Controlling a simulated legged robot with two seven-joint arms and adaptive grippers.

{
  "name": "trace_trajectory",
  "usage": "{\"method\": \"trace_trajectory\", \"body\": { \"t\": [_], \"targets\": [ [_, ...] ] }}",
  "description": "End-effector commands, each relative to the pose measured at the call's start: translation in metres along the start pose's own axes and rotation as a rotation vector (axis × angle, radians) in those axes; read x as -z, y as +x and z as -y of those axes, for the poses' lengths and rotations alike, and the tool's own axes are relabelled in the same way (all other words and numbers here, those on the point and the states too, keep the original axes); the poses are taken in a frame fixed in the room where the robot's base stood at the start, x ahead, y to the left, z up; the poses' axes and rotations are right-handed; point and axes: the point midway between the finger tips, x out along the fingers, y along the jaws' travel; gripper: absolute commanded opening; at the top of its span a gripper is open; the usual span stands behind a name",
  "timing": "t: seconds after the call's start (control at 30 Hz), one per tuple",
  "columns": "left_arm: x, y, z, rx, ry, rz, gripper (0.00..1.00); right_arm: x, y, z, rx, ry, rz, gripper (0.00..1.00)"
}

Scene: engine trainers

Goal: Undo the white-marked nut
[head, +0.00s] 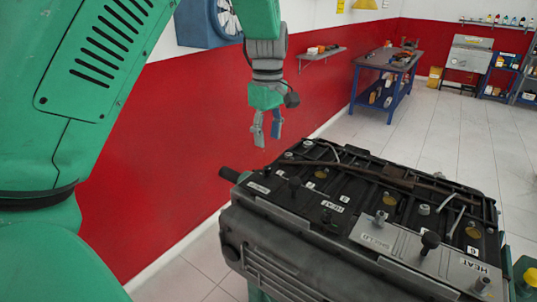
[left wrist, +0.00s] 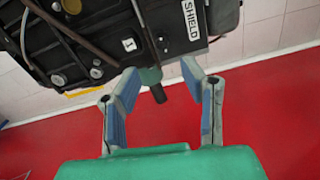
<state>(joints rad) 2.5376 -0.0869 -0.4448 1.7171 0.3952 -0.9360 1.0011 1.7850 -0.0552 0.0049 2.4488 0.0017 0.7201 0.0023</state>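The engine (head: 290,228) stands in front of me with its top up, and several nuts and studs show on it. One grey nut (head: 424,210) sits near the top's right part, and another grey stud or nut (head: 380,218) rises at the silver plate. I cannot tell which nut bears a white mark. My left gripper (head: 267,131) hangs open and empty beyond the engine's left end, apart from it. In the left wrist view its spread fingers (left wrist: 160,70) frame a dark stub (left wrist: 158,92), apparently without touching it. My right gripper is not in view.
The silver plate (head: 405,249) carries a "SHIELD" label and a black knob (head: 430,241). Loose rods lie across the engine top. A red wall (head: 170,150) runs behind my left gripper.

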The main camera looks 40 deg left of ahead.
Motion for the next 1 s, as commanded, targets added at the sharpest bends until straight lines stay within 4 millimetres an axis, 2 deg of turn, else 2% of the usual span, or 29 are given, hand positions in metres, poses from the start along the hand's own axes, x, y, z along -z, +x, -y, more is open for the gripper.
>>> {"method": "trace_trajectory", "body": {
  "t": [0.1, 0.3, 1.0],
  "targets": [
    [0.000, -0.019, -0.001, -0.001, 0.000, -0.001, 0.37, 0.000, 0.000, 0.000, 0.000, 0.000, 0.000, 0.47],
    [0.000, -0.031, -0.001, 0.002, -0.001, -0.001, 0.37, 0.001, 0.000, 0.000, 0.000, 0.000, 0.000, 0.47],
    [0.000, -0.032, 0.000, 0.002, -0.001, 0.000, 0.37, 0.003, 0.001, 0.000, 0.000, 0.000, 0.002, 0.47]
  ]
}}
